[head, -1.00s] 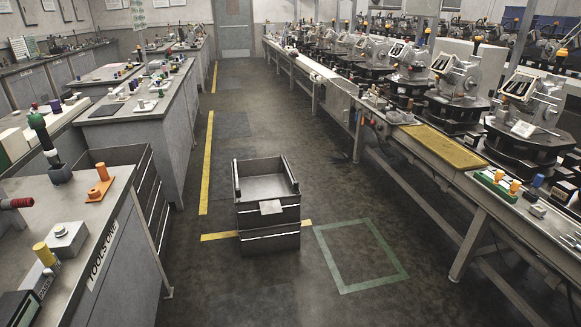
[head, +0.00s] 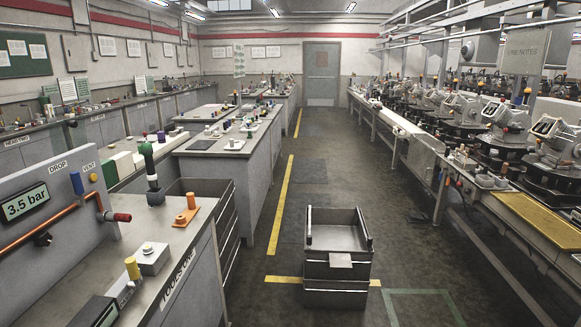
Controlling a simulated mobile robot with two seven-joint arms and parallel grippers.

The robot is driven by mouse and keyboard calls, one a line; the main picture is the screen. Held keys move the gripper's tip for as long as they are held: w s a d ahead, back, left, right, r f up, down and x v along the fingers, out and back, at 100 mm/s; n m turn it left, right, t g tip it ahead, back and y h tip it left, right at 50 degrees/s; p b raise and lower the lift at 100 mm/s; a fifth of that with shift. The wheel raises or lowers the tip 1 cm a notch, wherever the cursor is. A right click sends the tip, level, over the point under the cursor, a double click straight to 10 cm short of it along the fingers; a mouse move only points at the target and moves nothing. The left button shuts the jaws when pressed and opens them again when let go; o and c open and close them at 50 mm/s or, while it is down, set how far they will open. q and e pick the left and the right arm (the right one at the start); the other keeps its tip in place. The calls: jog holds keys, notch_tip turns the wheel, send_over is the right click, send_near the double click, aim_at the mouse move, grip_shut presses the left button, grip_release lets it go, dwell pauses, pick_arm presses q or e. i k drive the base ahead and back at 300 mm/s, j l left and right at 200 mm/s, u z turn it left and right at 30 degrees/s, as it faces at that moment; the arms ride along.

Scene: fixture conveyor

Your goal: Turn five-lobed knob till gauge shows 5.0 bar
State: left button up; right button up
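A grey panel (head: 60,265) stands at the left edge of the head view. Its gauge display (head: 25,204) reads 3.5 bar. A small dark knob (head: 43,239) sits on the panel below the gauge; it is too small to count its lobes. A blue handle (head: 77,181) and a red-ended valve handle (head: 117,217) are on the panel's right part, near the labels DROP and VENT. An orange pipe (head: 60,223) runs across the panel. Neither of my grippers is in view.
A dark crate stack (head: 338,290) stands on the floor. The aisle (head: 320,170) beyond is clear. Conveyor machines line the right.

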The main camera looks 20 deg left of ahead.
aim_at(42, 238)
jog(key=u, duration=1.8)
